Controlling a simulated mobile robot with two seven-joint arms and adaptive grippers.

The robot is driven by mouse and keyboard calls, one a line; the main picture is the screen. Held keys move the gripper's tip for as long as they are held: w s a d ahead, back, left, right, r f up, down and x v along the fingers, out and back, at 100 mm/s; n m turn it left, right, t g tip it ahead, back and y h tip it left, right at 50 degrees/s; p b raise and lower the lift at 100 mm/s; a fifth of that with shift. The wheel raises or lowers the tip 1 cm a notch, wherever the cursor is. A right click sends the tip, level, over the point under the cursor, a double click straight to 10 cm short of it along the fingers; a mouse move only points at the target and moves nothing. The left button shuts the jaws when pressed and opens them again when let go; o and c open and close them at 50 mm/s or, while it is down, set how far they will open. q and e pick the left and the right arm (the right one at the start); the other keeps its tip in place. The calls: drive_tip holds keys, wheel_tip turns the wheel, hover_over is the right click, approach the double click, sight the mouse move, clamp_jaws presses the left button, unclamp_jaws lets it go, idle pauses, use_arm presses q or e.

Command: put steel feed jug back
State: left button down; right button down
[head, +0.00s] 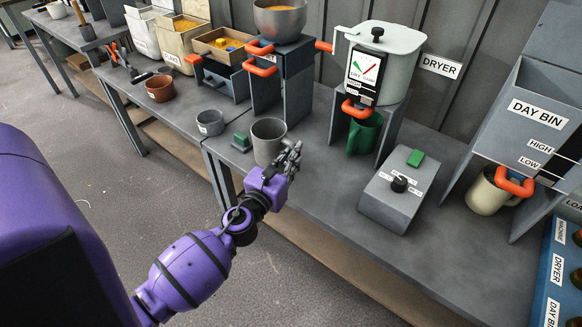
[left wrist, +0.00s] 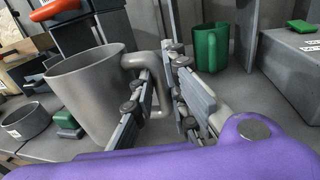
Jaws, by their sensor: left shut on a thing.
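The steel feed jug (head: 267,143) is a plain grey cup-shaped jug near the front edge of the bench. It also shows large in the left wrist view (left wrist: 88,92), mouth up, with its handle (left wrist: 143,60) towards my fingers. My left gripper (head: 292,158) is at the jug's right side; in the left wrist view its fingers (left wrist: 164,78) are closed around the handle. I cannot tell whether the jug's base touches the bench. My right gripper is in neither view.
A small green-topped block (head: 241,142) and a grey bowl (head: 210,122) stand left of the jug. A green jug (head: 364,134) stands under the dryer (head: 385,58). A grey switch box (head: 398,190) is to the right. A cream jug (head: 488,193) stands under the day bin (head: 535,110).

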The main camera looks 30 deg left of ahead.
use_arm(q)
drive_tip(key=f+b, duration=0.1)
drive_tip(key=f, duration=0.1)
drive_tip(key=f+b, duration=0.1)
drive_tip(key=f, duration=0.1)
drive_tip(key=shift+w+a+b, duration=0.25)
drive_tip(key=shift+b, duration=0.05)
drive_tip(key=shift+r, duration=0.1)
drive_tip(key=c, duration=1.7)
unclamp_jaws()
drive_tip(key=shift+f, duration=0.2)
